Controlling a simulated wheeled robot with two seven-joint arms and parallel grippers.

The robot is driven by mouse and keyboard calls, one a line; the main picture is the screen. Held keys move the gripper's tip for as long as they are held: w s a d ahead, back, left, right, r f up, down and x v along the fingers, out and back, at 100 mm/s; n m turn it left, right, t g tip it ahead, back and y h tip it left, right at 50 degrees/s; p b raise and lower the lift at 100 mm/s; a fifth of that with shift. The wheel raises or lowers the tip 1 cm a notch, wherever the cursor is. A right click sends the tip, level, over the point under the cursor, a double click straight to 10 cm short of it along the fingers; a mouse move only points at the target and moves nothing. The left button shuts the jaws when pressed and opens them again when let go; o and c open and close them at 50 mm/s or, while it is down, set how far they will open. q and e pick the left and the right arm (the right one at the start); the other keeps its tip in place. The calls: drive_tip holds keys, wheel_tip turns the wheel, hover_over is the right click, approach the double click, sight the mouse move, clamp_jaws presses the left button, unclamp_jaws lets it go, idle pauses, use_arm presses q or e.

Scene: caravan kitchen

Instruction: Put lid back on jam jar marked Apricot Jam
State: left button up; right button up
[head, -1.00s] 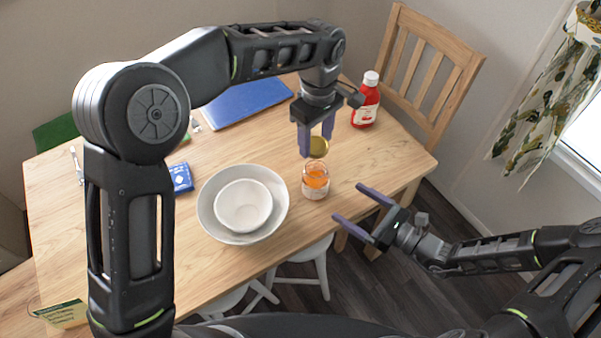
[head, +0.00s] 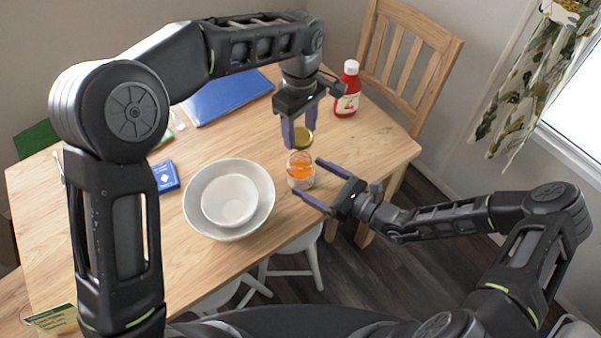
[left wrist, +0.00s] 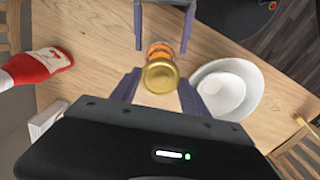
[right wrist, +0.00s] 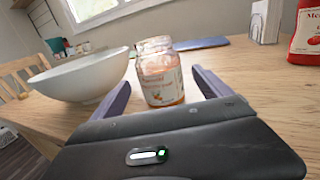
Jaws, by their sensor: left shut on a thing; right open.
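The jam jar (head: 301,171) stands upright and open on the wooden table, with orange jam and a pale label. It also shows in the right wrist view (right wrist: 160,75), its label too blurred to read. The gold lid (head: 303,139) is in my left gripper (head: 299,132), which is shut on it above the jar. In the left wrist view the lid (left wrist: 160,77) covers part of the jar. My right gripper (head: 307,178) is open, its fingers pointing at the jar, one on either side of it in the right wrist view.
Nested white bowls (head: 257,221) stand just left of the jar. A red sauce bottle (head: 347,92) stands behind it to the right. A blue box (head: 166,177) and a blue folder (head: 225,97) lie on the table (head: 365,146). A wooden chair (head: 424,70) stands at the table's far end.

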sight(312, 178)
drive_tip(key=shift+x, duration=1.85)
drive_tip(key=shift+c, duration=0.3)
clamp_jaws()
